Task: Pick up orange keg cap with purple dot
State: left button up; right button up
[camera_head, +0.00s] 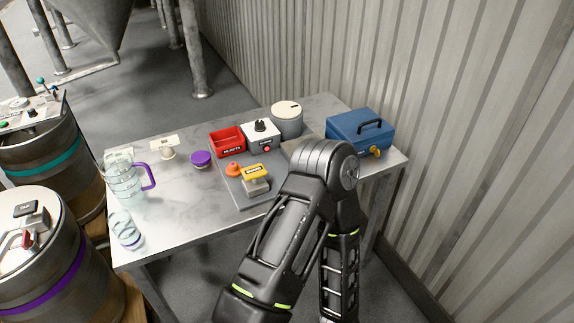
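A small orange cap-like piece (234,168) sits on the grey mat on the metal table, left of the yellow-topped device. It is too small to tell whether it has a purple dot. A round purple-topped piece (200,158) stands on the table to its left. One of my arms rises from the bottom middle and bends over the table's front edge, right of the orange piece. Its gripper does not show, and my other gripper is out of view too.
The metal table (180,203) also holds a red bin (227,141), a white box with a black knob (261,136), a yellow-topped device (255,172), a white-lidded pot (287,120), a blue case (353,132) and a clear pitcher (122,180). Kegs (40,255) stand left.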

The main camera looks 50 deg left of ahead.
aim_at(233, 170)
jog(key=k+j, duration=0.9)
